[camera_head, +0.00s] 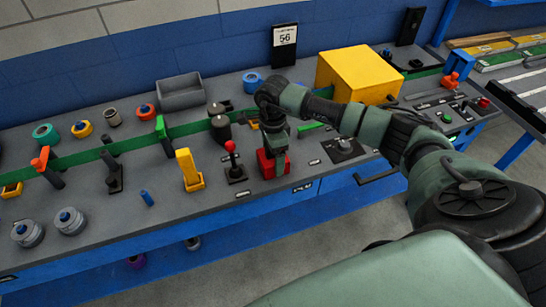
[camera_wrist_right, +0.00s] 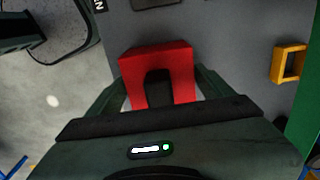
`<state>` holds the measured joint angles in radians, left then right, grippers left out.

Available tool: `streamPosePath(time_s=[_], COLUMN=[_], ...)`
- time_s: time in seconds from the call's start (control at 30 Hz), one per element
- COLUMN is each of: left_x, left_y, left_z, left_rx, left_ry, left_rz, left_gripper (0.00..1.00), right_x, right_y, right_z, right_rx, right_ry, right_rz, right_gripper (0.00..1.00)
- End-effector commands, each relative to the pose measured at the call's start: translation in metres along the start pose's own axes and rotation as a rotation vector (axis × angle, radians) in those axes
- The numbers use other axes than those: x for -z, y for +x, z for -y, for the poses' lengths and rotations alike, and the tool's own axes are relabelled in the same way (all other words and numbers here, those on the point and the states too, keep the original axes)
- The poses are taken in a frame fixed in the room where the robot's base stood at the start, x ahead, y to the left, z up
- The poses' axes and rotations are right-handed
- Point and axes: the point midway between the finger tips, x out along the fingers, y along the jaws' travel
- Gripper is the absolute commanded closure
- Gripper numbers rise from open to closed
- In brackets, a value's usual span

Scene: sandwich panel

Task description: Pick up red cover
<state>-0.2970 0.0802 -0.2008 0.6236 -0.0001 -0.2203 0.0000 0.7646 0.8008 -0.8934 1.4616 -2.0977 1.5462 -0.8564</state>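The red cover (camera_head: 266,165) sits on the grey panel near its front edge in the head view, partly hidden by my right gripper (camera_head: 276,150). In the right wrist view the cover (camera_wrist_right: 157,62) is an upside-down U shape with a dark gap in its middle. My right gripper's fingers (camera_wrist_right: 160,80) stand apart, one on each side of the cover. The fingertips are very near its sides, and I cannot tell whether they touch or press on it. My left gripper is not in view.
A red-knobbed joystick (camera_head: 233,165) stands just left of the cover, with a yellow lever (camera_head: 188,168) farther left. A large yellow box (camera_head: 358,72) is behind my right arm. A black rotary knob (camera_head: 344,147) is to the right. A yellow square frame (camera_wrist_right: 289,63) shows in the right wrist view.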

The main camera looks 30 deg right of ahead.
Motion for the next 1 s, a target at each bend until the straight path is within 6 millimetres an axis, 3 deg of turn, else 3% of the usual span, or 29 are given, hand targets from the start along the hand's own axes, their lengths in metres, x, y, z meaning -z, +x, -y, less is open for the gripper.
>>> streamPosePath(time_s=[0.03, 0.17, 0.47, 0.63, 0.77, 1.0], left_x=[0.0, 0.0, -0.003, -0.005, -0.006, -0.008], left_y=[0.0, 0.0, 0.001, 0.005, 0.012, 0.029], left_z=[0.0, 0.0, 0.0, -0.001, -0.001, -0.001], left_rx=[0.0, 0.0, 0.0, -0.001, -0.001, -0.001], left_ry=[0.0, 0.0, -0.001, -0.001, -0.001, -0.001], left_rz=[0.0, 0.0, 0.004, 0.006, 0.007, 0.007], left_gripper=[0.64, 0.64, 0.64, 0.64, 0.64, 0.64], right_x=[0.0, 0.0, 0.0, 0.001, 0.0, 0.0], right_y=[0.0, 0.0, -0.003, -0.017, -0.04, -0.107], right_z=[0.0, 0.0, 0.001, 0.002, 0.002, 0.002], right_rx=[0.0, 0.0, 0.001, 0.004, 0.008, 0.01], right_ry=[0.0, 0.0, 0.001, 0.002, 0.0, 0.001], right_rz=[0.0, 0.0, 0.001, 0.001, 0.002, 0.002], right_gripper=[0.35, 0.71, 0.71, 0.71, 0.71, 0.71])
